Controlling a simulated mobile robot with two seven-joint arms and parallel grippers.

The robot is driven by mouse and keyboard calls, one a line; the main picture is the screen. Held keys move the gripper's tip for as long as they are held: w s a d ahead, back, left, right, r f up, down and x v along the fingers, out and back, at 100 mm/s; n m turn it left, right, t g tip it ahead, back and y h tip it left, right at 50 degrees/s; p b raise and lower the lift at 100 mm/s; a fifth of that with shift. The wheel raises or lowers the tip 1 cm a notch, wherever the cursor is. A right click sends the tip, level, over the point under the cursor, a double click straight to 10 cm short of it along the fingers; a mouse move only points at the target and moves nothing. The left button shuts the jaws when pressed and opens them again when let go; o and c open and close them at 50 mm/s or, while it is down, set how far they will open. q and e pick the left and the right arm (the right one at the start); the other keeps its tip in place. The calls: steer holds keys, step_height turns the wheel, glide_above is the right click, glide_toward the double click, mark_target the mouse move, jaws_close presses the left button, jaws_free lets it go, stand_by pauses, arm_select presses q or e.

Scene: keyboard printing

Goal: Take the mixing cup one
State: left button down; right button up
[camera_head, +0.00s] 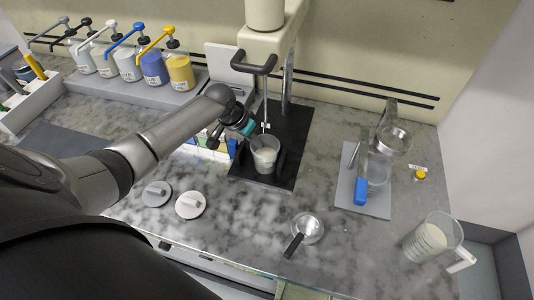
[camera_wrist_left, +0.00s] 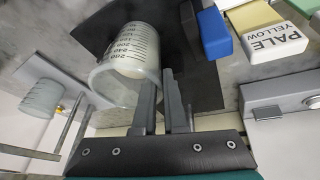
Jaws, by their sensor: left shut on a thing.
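A clear mixing cup (camera_head: 265,157) with pale contents stands on the black base of the mixer, below its stirring rod. In the left wrist view the same cup (camera_wrist_left: 133,52) shows dark volume marks on its wall. My left gripper (camera_head: 253,141) comes in from the left and is at the cup's near upper side. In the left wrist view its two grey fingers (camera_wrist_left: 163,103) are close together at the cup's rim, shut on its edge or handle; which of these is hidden. My right gripper is not in view.
The mixer's black base (camera_head: 291,160) is under the cup, and its column rises behind. Coloured pump bottles (camera_head: 154,67) stand at the back left. A grey plate (camera_head: 351,196) with a clear cup, a jug (camera_head: 428,238) and a small strainer (camera_head: 307,228) are to the right.

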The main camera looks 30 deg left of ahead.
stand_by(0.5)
arm_select(q)
steer(key=shift+a+r, duration=0.1)
steer(key=shift+r, duration=0.55)
step_height(320, 180, up, 2)
steer(key=shift+s+r, duration=0.1)
steer(key=shift+r, duration=0.1)
steer(key=s+a+p, duration=0.1)
steer(key=s+a, duration=0.2)
steer(key=s, duration=0.5)
steer(key=s+a, duration=0.3)
steer(key=s, duration=0.5)
steer(key=shift+s+a+p, duration=0.2)
steer(key=shift+p, duration=0.15)
steer(key=c, duration=1.6)
jaws_free()
steer(key=shift+f, duration=0.1)
